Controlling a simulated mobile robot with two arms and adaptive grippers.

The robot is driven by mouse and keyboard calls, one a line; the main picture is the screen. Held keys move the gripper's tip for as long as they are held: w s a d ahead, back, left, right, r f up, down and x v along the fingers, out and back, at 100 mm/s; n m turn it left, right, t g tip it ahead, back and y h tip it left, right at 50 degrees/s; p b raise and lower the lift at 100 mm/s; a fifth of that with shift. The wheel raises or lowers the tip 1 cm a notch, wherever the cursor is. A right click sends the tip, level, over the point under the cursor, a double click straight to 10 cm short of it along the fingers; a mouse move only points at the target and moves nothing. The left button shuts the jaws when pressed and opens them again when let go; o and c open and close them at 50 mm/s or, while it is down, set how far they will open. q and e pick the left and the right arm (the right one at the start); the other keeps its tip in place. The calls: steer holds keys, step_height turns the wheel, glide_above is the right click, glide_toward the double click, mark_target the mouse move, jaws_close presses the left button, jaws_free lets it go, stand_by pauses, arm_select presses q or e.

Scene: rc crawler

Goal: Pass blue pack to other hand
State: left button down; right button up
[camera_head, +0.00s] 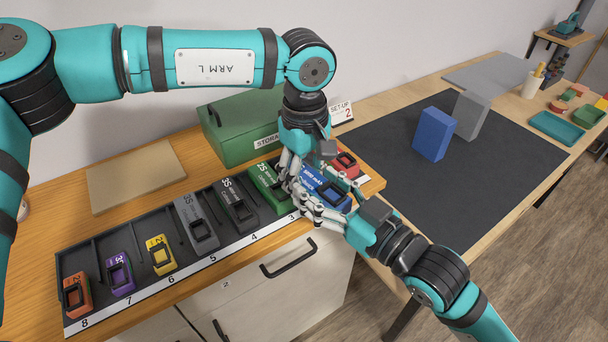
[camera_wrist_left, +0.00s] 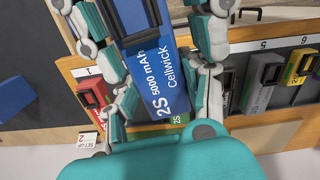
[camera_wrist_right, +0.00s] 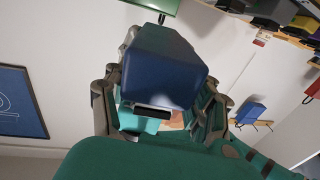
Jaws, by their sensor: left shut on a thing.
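The blue pack (camera_head: 333,196), printed "2S 5000 mAh", is held above the front of the battery tray, near the green pack (camera_head: 268,187). My left gripper (camera_head: 303,178) is shut on it from above; in the left wrist view the blue pack (camera_wrist_left: 158,78) is between its two fingers. My right gripper (camera_head: 322,207) comes in from the lower right. In the right wrist view the blue pack (camera_wrist_right: 165,70) is end-on between the right fingers, which stand apart on either side of it. The pack hides the right fingertips, so contact there cannot be seen.
The tray (camera_head: 75,262) holds several packs in numbered slots; a red pack (camera_head: 346,164) is close to the grippers. A green storage box (camera_head: 235,130) stands behind. To the right, a dark mat (camera_head: 490,190) carries a blue block (camera_head: 434,134) and a grey block (camera_head: 469,116).

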steer(key=o, duration=0.3)
steer(key=w+d+f+m+g+h, duration=0.1)
steer(key=d+f+m+h, duration=0.2)
steer(key=f, duration=1.1)
steer(key=w+d+f+m+g+h, duration=0.1)
steer(key=w+d+f+h, duration=0.35)
steer(key=f, duration=1.05)
steer(key=s+d+f+m+g+h, duration=0.1)
steer(key=s+d+f, duration=0.3)
steer(key=f, duration=0.4)
steer(key=s+d+f+g+h, duration=0.1)
steer(key=s+d+f, duration=0.25)
steer(key=f, duration=0.45)
steer(key=s+d+f+m+g+h, duration=0.1)
steer(key=s+d+f+g, duration=0.25)
steer(key=s+f, duration=0.55)
steer(key=s+f+g, duration=0.1)
steer(key=s+f, duration=0.3)
steer(key=s, duration=0.4)
steer(key=s+d+f+g+h, duration=0.1)
steer(key=s+f+g, duration=0.1)
steer(key=s+f, duration=0.3)
steer(key=s+d+f+g, duration=0.1)
steer(key=s+f, duration=0.4)
steer(key=s, duration=0.8)
steer(key=shift+s+f+g+h, duration=0.2)
steer(key=shift+s+g+h, duration=0.05)
steer(key=shift+g+h, duration=0.1)
